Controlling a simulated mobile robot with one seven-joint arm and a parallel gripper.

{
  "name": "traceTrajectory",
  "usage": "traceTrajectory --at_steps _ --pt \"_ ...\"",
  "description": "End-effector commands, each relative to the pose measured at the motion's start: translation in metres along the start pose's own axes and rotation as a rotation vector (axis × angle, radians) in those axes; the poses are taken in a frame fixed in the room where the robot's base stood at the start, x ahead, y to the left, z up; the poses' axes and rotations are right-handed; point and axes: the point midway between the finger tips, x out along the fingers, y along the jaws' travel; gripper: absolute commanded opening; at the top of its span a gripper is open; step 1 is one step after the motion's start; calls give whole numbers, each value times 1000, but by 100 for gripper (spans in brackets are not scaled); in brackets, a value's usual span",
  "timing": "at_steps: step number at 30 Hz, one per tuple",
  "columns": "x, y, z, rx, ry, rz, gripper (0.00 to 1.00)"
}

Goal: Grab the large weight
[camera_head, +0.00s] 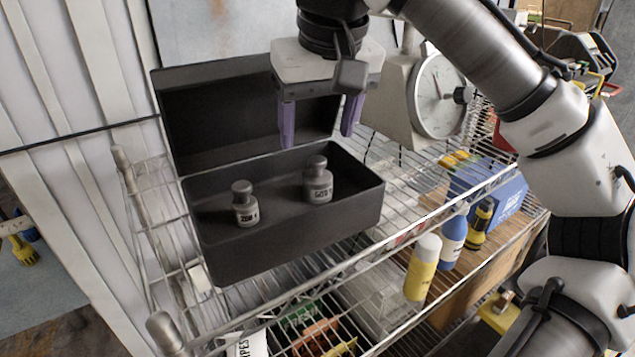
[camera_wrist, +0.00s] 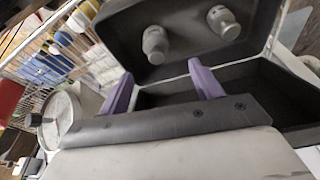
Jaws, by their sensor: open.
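The large weight (camera_head: 317,182) is a grey metal knobbed cylinder, upright on the right side of the open black box (camera_head: 300,238). It also shows in the wrist view (camera_wrist: 155,46). A smaller, similar weight (camera_head: 245,206) stands to its left in the box, and it shows in the wrist view too (camera_wrist: 222,22). My gripper (camera_head: 318,138) has two purple fingers spread apart with nothing between them. It is above the box near the large weight, apart from it. In the wrist view the fingers (camera_wrist: 160,72) point toward the box.
The box's raised lid (camera_head: 210,120) stands behind the weights. A dial scale (camera_head: 437,95) is right of my gripper. The box sits on a wire shelf (camera_head: 390,215). Yellow (camera_head: 422,268) and blue (camera_head: 452,240) bottles stand lower right.

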Motion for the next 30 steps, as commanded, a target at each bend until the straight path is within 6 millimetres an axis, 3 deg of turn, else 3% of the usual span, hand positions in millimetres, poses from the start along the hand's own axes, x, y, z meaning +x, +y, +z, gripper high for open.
traceTrajectory --at_steps 3,11,20,30 --pt "22 0 1 0 -1 1 65" --pt "43 1 1 0 1 1 65" --pt "84 4 4 -2 1 2 65" --pt "90 4 4 -1 3 0 62"
